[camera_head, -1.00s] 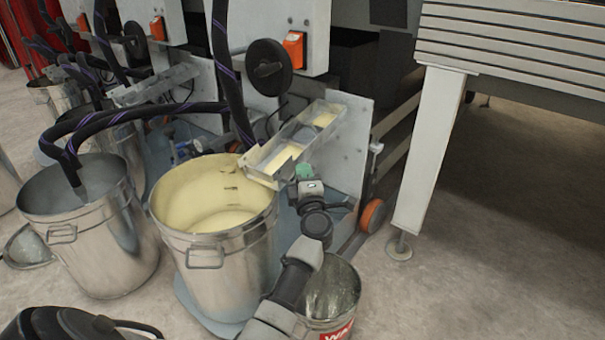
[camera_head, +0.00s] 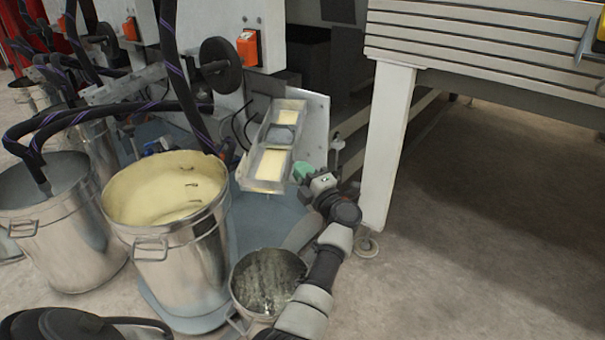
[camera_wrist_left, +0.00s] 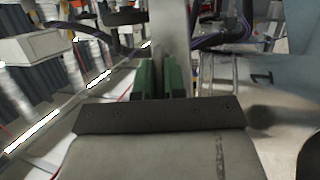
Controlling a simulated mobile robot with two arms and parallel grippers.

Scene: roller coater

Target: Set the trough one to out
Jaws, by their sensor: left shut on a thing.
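The trough (camera_head: 247,173) is a grey metal tray with pale yellow liquid in its compartments. In the head view it slants beside the yellow-lined bucket, its near end just right of the bucket rim. My left gripper (camera_head: 302,172), with green fingers, is at the right side of the trough's near end. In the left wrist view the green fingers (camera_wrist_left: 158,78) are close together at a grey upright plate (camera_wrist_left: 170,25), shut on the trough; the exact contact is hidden. My right gripper is not in view.
The yellow-lined metal bucket (camera_head: 180,255) stands left of the trough. A smaller bucket (camera_head: 245,300) sits below my left arm. A black handwheel (camera_head: 220,65) and an orange switch (camera_head: 248,48) are above. A white machine leg (camera_head: 388,150) stands to the right, with open floor beyond.

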